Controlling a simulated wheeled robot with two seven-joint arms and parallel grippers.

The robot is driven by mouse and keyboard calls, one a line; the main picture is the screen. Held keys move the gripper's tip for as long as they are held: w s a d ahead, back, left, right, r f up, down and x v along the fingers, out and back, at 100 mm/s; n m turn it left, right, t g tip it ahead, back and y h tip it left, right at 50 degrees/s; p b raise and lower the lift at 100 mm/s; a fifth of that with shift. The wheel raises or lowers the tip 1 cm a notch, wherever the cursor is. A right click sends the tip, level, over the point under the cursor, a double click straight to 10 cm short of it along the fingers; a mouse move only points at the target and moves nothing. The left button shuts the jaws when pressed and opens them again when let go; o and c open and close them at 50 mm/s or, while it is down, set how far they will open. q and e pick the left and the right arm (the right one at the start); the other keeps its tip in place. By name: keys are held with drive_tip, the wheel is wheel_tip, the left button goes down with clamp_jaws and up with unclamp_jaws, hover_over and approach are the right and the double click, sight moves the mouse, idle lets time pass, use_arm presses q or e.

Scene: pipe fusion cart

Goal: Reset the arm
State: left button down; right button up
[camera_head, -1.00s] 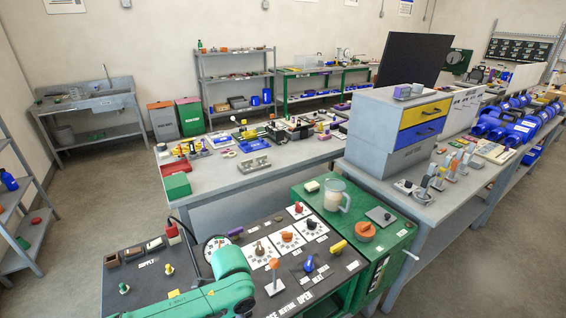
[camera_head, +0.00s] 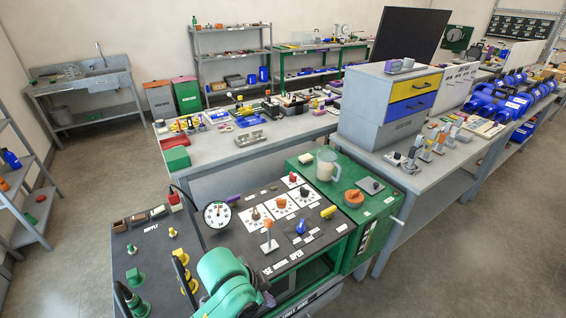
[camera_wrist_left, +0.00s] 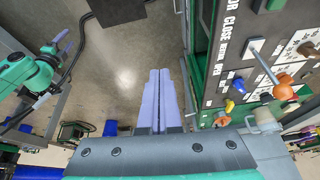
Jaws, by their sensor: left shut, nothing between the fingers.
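My left arm (camera_head: 222,275) is a green arm that comes in at the bottom of the head view, in front of the cart's dark control panel. Its gripper (camera_head: 265,296) is partly hidden there by the arm. In the left wrist view the two pale violet fingers (camera_wrist_left: 160,98) lie side by side, shut and empty. They point over bare floor beside the cart panel (camera_wrist_left: 240,75), apart from it.
The panel carries an orange-tipped lever (camera_head: 267,229), a round gauge (camera_head: 217,214), knobs and yellow fittings close to my arm. A green cabinet top (camera_head: 381,208) with a clear jug (camera_head: 327,165) adjoins it. A grey bench (camera_head: 205,165) stands behind. Floor is clear at left.

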use_arm(q)
drive_tip(key=s+a+n+y, duration=0.1)
drive_tip(key=s+a+n, duration=0.25)
drive_tip(key=a, duration=0.35)
drive_tip(key=s+a+n+t+y, duration=0.1)
drive_tip(key=s+a+n+y, duration=0.1)
drive_tip(key=a+n, duration=0.3)
drive_tip(key=s+a+n+y, duration=0.1)
drive_tip(key=s+a+n, duration=0.2)
drive_tip(key=a, duration=0.5)
drive_tip(key=s+f+g+b, duration=0.1)
drive_tip(key=s+f+b, duration=0.1)
drive_tip(key=f, duration=1.3)
drive_tip(key=s+f+b, duration=0.1)
drive_tip(key=f+b, duration=0.2)
drive_tip(key=f, duration=1.2)
drive_tip(key=s+a+f+m+g+b, duration=0.1)
drive_tip(key=s+a+f+b, duration=0.1)
drive_tip(key=s+f, duration=1.3)
drive_tip(key=shift+s+a+f, duration=0.15)
drive_tip(key=shift+s+f, duration=0.15)
drive_tip(key=shift+s, duration=0.2)
